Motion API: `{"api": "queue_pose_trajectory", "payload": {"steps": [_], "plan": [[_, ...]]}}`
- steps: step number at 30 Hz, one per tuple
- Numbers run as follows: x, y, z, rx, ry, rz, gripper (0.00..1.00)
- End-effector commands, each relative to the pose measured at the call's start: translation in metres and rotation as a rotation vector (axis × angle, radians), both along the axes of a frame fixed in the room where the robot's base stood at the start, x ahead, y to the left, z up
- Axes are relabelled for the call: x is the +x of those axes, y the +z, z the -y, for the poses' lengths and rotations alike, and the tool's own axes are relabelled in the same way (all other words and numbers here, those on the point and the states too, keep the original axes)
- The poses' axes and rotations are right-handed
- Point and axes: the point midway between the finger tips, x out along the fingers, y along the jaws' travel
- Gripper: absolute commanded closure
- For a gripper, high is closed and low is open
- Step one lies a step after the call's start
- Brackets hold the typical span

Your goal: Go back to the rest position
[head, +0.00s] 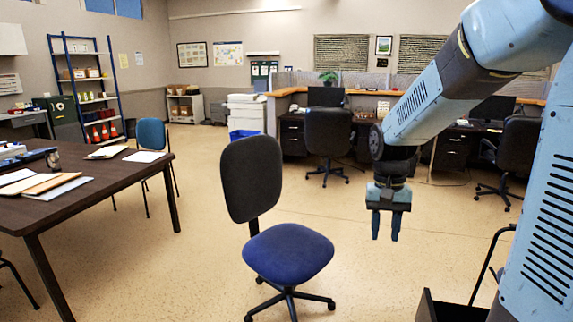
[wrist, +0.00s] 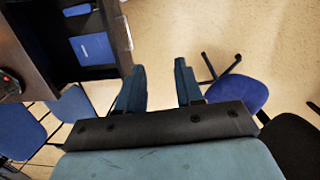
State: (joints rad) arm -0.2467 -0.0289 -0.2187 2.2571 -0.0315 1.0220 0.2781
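My gripper (head: 386,228) hangs at the end of my blue arm on the right of the head view, pointing down. Its two fingers are apart with nothing between them. In the wrist view my gripper (wrist: 160,85) is also open, with bare speckled floor between the fingertips. It is in the air, to the right of the blue office chair in the head view, and touches nothing that I can see.
A blue-seated office chair (head: 288,253) stands mid-floor. A dark table (head: 95,212) with papers and folders is at left. Desks with black chairs (head: 328,134) line the back. A black open tray (head: 452,309) is at lower right. Floor between is clear.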

Motion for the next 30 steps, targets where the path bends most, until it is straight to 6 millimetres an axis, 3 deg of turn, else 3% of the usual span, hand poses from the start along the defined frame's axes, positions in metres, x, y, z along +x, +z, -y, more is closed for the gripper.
{"api": "queue_pose_trajectory", "payload": {"steps": [6, 15, 24, 30], "plan": [[-0.031, 0.039, 0.004, 0.039, 0.049, 0.136, 0.64], [-0.077, 0.080, 0.007, 0.051, 0.122, 0.317, 0.64], [-0.124, 0.108, 0.007, 0.018, 0.194, 0.495, 0.64], [-0.145, 0.116, 0.005, -0.011, 0.226, 0.573, 0.64]]}}
